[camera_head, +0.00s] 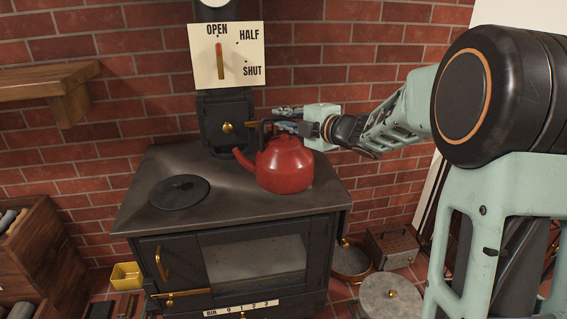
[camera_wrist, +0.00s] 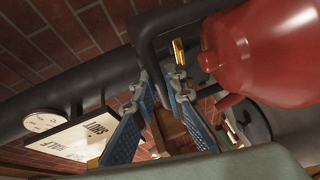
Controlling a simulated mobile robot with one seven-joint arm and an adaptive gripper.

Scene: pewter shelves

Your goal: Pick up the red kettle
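The red kettle (camera_head: 284,165) stands upright on the dark stove top (camera_head: 230,198), its spout to the left and its black arched handle above. My gripper (camera_head: 283,118) is at the kettle's handle, reaching in from the right. In the wrist view the kettle's red body (camera_wrist: 265,50) fills the upper right, and the black handle (camera_wrist: 180,18) arches toward my fingers. My blue fingers (camera_wrist: 160,85) are apart, and the handle's dark bar appears between their tips. Firm contact on both sides is not clear.
A stove lid (camera_head: 179,192) lies left of the kettle. A flue with a brass knob (camera_head: 227,127) and a lever sign (camera_head: 226,55) stand behind. A wooden shelf (camera_head: 45,82) is at left. A pan (camera_head: 350,262), a box and a grey pot (camera_head: 390,297) sit on the floor at right.

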